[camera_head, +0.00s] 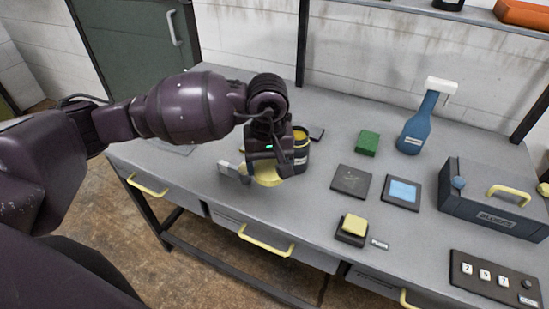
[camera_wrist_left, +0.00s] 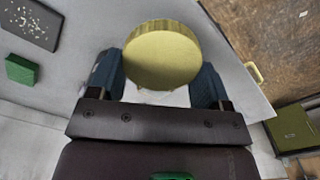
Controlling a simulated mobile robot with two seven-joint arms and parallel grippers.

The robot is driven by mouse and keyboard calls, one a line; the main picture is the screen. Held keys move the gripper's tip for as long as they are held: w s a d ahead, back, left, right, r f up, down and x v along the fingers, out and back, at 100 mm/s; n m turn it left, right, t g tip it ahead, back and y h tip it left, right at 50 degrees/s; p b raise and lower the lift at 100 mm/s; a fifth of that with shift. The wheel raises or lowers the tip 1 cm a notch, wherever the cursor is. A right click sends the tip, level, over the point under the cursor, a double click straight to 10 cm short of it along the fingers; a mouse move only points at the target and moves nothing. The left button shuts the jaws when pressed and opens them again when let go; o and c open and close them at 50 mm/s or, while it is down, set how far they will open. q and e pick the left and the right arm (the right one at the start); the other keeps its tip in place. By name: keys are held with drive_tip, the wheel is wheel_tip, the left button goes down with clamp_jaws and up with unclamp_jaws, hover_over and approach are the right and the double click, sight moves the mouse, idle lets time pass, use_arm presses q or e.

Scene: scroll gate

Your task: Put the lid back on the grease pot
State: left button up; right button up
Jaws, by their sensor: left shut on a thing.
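The lid (camera_head: 268,173) is a round yellow disc. My left gripper (camera_head: 262,168) is shut on it above the grey table; in the left wrist view the lid (camera_wrist_left: 162,55) sits between the two bluish fingers, its flat face to the camera. The lid is apart from the pot's visible part. My right gripper is not in view.
Right of the pot are a green block (camera_head: 368,143), a dark square plate (camera_head: 351,181), a blue-screened pad (camera_head: 402,193) and a blue bottle (camera_head: 417,128). A yellow button (camera_head: 354,224) is nearer the front. A grey blocks box (camera_head: 490,208) and number panel (camera_head: 495,279) stand far right.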

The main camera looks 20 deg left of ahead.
use_arm(q)
drive_tip(key=m, duration=0.4)
drive_tip(key=a+m, duration=0.1)
drive_tip(key=m, duration=0.1)
drive_tip(key=shift+s+f, duration=0.15)
drive_tip(key=shift+f, duration=0.25)
